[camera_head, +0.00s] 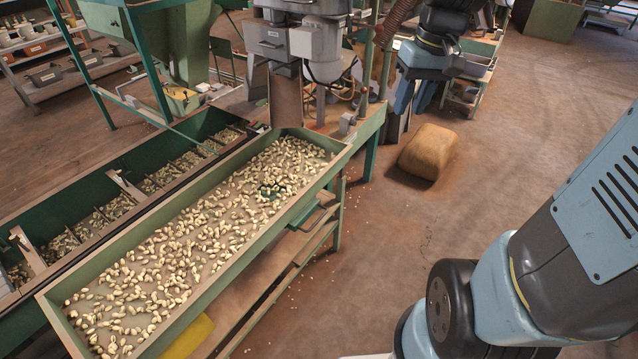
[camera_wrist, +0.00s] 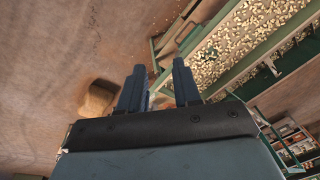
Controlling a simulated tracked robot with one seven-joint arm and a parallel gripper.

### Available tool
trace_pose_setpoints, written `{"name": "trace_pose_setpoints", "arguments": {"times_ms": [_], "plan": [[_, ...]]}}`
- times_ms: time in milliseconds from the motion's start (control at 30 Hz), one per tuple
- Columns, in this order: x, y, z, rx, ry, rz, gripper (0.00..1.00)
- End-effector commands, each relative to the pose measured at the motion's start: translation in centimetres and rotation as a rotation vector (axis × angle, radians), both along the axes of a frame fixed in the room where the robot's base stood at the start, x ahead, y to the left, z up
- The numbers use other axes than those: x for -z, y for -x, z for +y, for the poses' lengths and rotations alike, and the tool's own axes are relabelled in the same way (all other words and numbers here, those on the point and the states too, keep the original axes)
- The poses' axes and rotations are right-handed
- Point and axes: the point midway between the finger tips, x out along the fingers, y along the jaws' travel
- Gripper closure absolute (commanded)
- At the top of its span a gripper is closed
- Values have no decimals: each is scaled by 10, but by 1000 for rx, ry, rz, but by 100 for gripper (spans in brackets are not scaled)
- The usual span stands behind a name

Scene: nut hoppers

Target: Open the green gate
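I cannot pick out the green gate with certainty. A green hopper (camera_head: 190,45) stands at the back left on a green frame. A small dark green piece (camera_head: 272,189) shows among the nuts in the long green-rimmed tray (camera_head: 343,158). My gripper (camera_head: 412,95) is at the upper middle of the head view, fingers down, to the right of the grey machine. In the wrist view my gripper (camera_wrist: 158,78) has its two fingers apart with nothing seen between them. The tray with nuts also shows in the wrist view (camera_wrist: 222,92), to the right of the fingers.
A grey machine (camera_head: 320,45) with a chute stands at the tray's far end. A brown sack (camera_head: 429,152) lies on the floor near my gripper. A green trough (camera_head: 110,180) with compartments runs left of the tray. The floor at right is mostly clear.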

Motion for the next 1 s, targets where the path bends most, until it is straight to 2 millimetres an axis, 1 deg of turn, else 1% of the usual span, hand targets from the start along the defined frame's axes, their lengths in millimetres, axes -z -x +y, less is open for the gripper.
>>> {"name": "trace_pose_setpoints", "arguments": {"times_ms": [33, 100, 267, 500, 767, 1000], "plan": [[9, -11, 0, -13, -15, 34, 67], [21, -23, 0, -33, -40, 75, 67], [49, -50, 1, -79, -104, 158, 67], [98, -86, 1, -144, -224, 270, 67], [159, -119, 0, -200, -386, 365, 67], [219, -142, -1, -239, -557, 426, 67]]}}
